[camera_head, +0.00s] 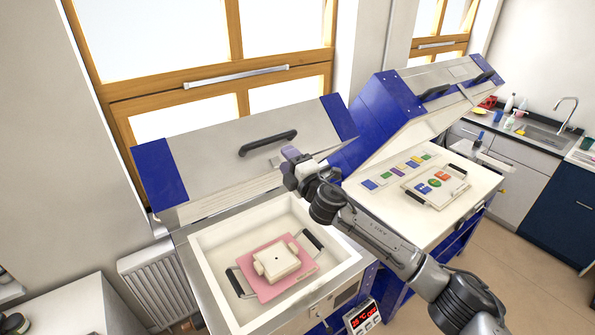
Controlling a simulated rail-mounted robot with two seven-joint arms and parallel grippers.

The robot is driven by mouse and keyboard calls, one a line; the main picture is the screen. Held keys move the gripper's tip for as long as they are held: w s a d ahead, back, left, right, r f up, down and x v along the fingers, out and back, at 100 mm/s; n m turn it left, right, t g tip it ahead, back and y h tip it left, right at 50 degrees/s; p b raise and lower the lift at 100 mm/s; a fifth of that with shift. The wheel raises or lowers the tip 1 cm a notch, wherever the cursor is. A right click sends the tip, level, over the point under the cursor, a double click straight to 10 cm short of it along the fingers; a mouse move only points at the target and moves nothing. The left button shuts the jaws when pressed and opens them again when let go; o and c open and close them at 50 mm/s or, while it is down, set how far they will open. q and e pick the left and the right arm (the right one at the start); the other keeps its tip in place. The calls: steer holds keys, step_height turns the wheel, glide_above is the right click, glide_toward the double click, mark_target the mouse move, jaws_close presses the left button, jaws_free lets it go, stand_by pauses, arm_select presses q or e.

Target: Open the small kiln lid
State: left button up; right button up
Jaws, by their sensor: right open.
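The small kiln's lid (217,166), grey with blue ends, stands raised and leans back behind the open chamber. Its black handle (267,143) is on the front face. My right gripper (289,153) is open, in front of the lid, just right of and below the handle, and appears apart from it. The arm hides part of the lid's right lower edge. In the kiln chamber (204,247) a pink board (268,293) with black handles carries a cream block mould (276,261). My left gripper is not in view.
A larger blue kiln (382,112) with a raised lid stands at the right; its cream bed (371,203) holds coloured glass pieces and a white tray (436,186). A red display (361,317) is at the front. A radiator (153,286) and windows are behind; a sink (548,131) is far right.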

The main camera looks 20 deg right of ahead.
steer(key=shift+b+v, duration=0.3)
steer(key=shift+v, duration=1.75)
steer(key=shift+d, duration=0.1)
